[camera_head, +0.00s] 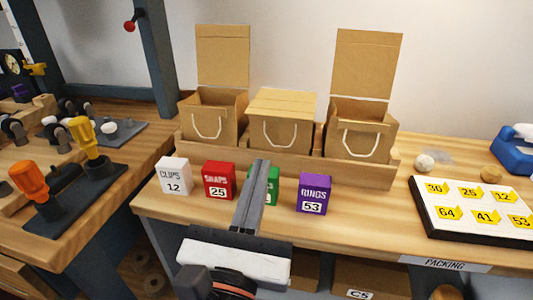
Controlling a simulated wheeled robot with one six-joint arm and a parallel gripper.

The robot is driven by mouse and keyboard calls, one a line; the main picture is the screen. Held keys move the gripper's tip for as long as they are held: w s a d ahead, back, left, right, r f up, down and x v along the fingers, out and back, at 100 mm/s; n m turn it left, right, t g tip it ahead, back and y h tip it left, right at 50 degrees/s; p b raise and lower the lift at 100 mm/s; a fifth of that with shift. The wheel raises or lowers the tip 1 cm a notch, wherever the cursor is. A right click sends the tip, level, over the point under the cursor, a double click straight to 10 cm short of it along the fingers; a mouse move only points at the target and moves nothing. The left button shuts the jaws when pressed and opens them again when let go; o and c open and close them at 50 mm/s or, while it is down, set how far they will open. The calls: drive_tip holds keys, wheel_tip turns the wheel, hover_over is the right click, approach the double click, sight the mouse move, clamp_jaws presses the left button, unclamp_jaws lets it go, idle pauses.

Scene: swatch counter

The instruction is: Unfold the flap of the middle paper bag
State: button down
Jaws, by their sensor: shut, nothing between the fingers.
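The middle paper bag (275,132) stands in a wooden rack (300,164) on the counter. Its flap (283,104) lies folded over its top, so the opening is covered. The left bag (211,118) and the right bag (360,130) on either side have their flaps standing upright and their tops open. My gripper (262,163) is in front of the middle bag, low over the counter, with its fingers shut and empty. It looks apart from the bag, and it partly hides the green box (272,187).
A white CLIPS box (174,176), a red SNAPS box (219,180) and a purple RINGS box (313,194) stand along the counter front. A number board (478,236) lies at right. Screwdrivers stand in a dark holder (85,197) at left. Space above the bags is clear.

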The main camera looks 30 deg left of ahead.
drive_tip(key=shift+x, duration=4.65)
drive_tip(key=shift+r, duration=0.15)
drive_tip(key=shift+s+d+r+g, duration=0.1)
drive_tip(key=shift+r+g, duration=0.4)
drive_tip(key=shift+r, duration=0.4)
wheel_tip(320, 180, up, 15)
drive_tip(key=g+h, duration=0.4)
drive_tip(key=g, duration=0.9)
hover_over(274, 116)
drive_tip(key=w+a, duration=0.2)
drive_tip(key=w, duration=0.5)
drive_tip(key=shift+w+a+r, duration=0.1)
drive_tip(key=shift+w+r, duration=0.1)
drive_tip(key=shift+w, duration=0.35)
drive_tip(key=shift+w+a+r, duration=0.15)
drive_tip(key=shift+w+r, duration=0.1)
drive_tip(key=shift+w, duration=0.3)
drive_tip(key=shift+w+a+r, duration=0.1)
drive_tip(key=shift+w+r, duration=0.1)
drive_tip(key=shift+w, duration=0.35)
drive_tip(key=shift+r, duration=0.25)
drive_tip(key=shift+r, duration=0.55)
